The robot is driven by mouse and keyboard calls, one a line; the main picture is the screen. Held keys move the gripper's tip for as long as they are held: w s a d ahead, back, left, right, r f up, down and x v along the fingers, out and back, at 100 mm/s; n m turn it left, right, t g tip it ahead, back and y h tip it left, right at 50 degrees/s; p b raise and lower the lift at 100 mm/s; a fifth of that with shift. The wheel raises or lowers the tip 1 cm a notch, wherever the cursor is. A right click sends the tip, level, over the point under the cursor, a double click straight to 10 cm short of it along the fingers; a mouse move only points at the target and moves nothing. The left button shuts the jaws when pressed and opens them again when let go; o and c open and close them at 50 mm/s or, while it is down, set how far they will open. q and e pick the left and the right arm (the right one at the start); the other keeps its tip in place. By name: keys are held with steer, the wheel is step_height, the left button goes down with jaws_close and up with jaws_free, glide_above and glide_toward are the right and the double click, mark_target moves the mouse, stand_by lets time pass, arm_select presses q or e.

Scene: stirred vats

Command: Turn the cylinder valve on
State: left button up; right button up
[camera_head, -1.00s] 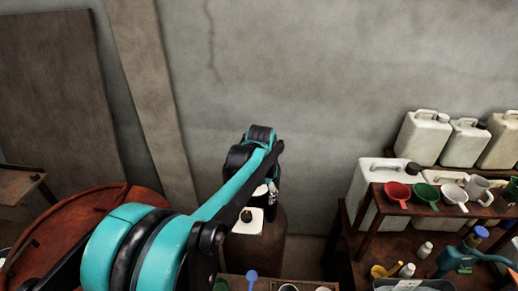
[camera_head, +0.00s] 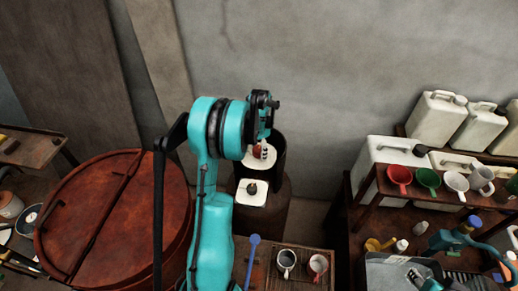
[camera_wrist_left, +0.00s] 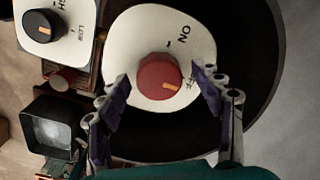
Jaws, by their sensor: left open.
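A red knob (camera_wrist_left: 160,78) with an orange mark sits on a round white plate (camera_wrist_left: 130,35) lettered ON and, partly hidden, OFF. The mark points to the lower right, toward the OFF lettering. The knob also shows in the head view (camera_head: 257,152), on top of a dark cylinder (camera_head: 279,160), partly hidden by my arm. My left gripper (camera_wrist_left: 163,90) is open, its fingers on either side of the knob's lower part with gaps between; I cannot tell its height over the plate. My right gripper is not in view.
A black knob (camera_wrist_left: 44,25) on a white HIGH/LOW plate stands beside the red one. A large red-brown lidded vat (camera_head: 105,225) is at left. Mugs (camera_head: 287,260) stand on a low table in front. White canisters (camera_head: 435,118) and funnels fill the right. A wall is behind.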

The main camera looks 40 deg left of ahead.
arm_select(q)
steer(key=shift+s+f, duration=0.1)
steer(key=shift+f, duration=0.1)
steer(key=shift+c, duration=0.4)
steer(key=c, duration=1.1)
